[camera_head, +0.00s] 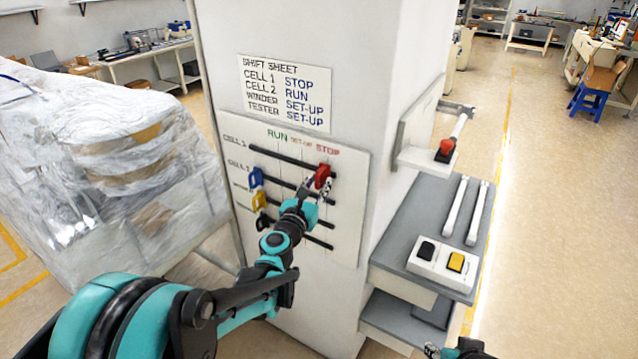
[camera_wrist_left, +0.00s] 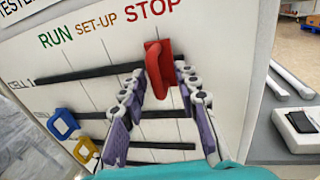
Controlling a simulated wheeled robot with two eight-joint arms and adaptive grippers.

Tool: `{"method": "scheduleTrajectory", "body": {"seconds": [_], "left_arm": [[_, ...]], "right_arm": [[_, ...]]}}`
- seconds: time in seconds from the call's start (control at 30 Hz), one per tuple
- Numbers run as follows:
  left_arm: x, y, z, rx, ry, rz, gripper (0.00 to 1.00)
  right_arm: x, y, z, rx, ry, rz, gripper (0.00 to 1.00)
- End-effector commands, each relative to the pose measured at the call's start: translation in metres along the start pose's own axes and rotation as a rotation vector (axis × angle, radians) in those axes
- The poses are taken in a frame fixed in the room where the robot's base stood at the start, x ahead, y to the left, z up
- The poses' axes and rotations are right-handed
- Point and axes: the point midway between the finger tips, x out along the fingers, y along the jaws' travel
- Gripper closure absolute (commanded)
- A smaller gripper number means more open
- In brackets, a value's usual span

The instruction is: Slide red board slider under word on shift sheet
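The red slider (camera_head: 323,174) is at the right end of the CELL 1 track, in the STOP column of the board (camera_head: 348,200); it also shows in the wrist view (camera_wrist_left: 159,62). My left gripper (camera_head: 318,190) is at it. In the wrist view, the fingers (camera_wrist_left: 160,85) stand apart on either side of the red handle, with small gaps showing. The shift sheet (camera_head: 285,92) above reads CELL 1 STOP, CELL 2 RUN, WINDER SET-UP, TESTER SET-UP. My right gripper (camera_head: 458,350) barely shows at the bottom edge, its fingers unclear.
Blue (camera_head: 256,177), yellow (camera_head: 259,200) and black (camera_head: 261,223) sliders sit at the left ends of the lower tracks. A plastic-wrapped load (camera_head: 110,160) stands left.

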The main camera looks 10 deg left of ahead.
Motion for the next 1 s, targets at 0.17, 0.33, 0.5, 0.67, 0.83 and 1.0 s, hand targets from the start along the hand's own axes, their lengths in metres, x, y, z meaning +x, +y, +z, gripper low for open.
{"method": "scheduleTrajectory", "body": {"seconds": [0.17, 0.33, 0.5, 0.67, 0.83, 1.0], "left_arm": [[-0.037, 0.0, 0.0, 0.0, 0.0, 0.001, 0.69], [-0.074, -0.001, 0.0, 0.0, 0.0, 0.0, 0.69], [-0.1, -0.002, 0.0, 0.001, 0.0, -0.001, 0.69], [-0.11, -0.002, 0.0, 0.001, 0.0, -0.002, 0.69], [-0.111, -0.002, 0.0, 0.001, 0.0, -0.002, 0.69], [-0.11, -0.002, 0.0, 0.001, 0.0, -0.002, 0.69]], "right_arm": [[0.0, 0.0, 0.0, 0.0, 0.0, 0.0, 0.6], [0.0, 0.0, 0.0, 0.0, 0.0, 0.0, 0.6], [0.0, 0.0, 0.0, 0.0, 0.0, 0.0, 0.6], [0.0, 0.0, 0.0, 0.0, 0.0, 0.0, 0.6], [0.0, 0.0, 0.0, 0.0, 0.0, 0.0, 0.6], [0.0, 0.0, 0.0, 0.0, 0.0, 0.0, 0.6]]}}
